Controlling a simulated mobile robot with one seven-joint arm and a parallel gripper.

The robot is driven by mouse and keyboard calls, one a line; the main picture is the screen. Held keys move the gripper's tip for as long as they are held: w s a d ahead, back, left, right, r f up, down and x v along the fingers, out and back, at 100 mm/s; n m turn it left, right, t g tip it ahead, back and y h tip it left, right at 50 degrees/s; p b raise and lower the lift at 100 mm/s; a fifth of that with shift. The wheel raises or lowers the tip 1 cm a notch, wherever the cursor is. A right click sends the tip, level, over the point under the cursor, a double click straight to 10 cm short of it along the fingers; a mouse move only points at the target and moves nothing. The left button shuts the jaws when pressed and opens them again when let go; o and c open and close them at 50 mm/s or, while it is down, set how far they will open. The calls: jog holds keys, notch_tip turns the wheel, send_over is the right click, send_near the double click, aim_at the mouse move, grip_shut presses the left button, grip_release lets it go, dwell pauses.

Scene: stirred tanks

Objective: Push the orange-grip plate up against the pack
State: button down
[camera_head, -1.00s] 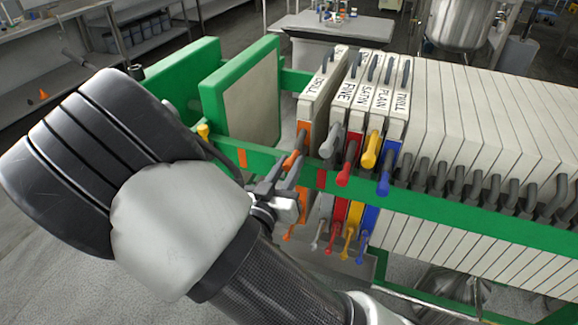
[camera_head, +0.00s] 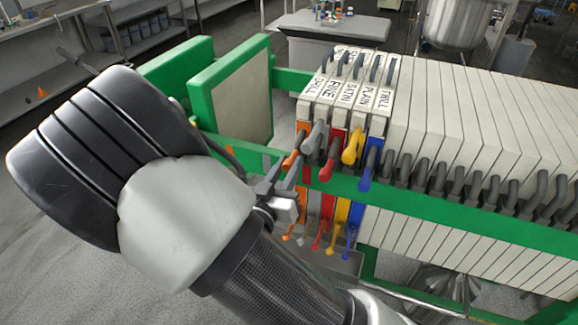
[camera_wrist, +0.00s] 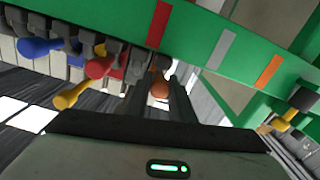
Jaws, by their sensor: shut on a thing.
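The orange-grip plate (camera_head: 314,88) is a pale upright plate with an orange edge, hanging at the left end of the coloured-grip plates. Its orange grip (camera_head: 290,160) sticks out over the green front rail. My gripper (camera_head: 279,180) is at that grip, shut on it; the wrist view shows an orange knob (camera_wrist: 160,91) between the fingers. The pack (camera_head: 460,110) is a long row of white plates at right. Grey-, red-, yellow- and blue-grip plates stand between the orange-grip plate and the pack. The orange-grip plate looks touching or nearly touching the grey-grip plate (camera_head: 333,88).
A thick green-framed end plate (camera_head: 240,95) stands to the left, with an open gap before the orange-grip plate. The green rail (camera_head: 430,200) runs along the front, with colour marks seen in the wrist view. A table (camera_head: 335,30) is behind.

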jog(key=shift+s+d+f, duration=0.1)
jog(key=shift+d+f, duration=0.05)
jog(key=shift+d, duration=0.2)
jog(key=c, duration=1.5)
grip_release()
jog(key=shift+c, duration=0.2)
jog(key=shift+a, duration=0.15)
jog(key=shift+s+a, duration=0.1)
jog(key=shift+s, duration=0.15)
jog(key=p+v, duration=0.1)
jog(key=v, duration=1.6)
jog(key=shift+p, duration=0.35)
jog(key=shift+w, duration=0.1)
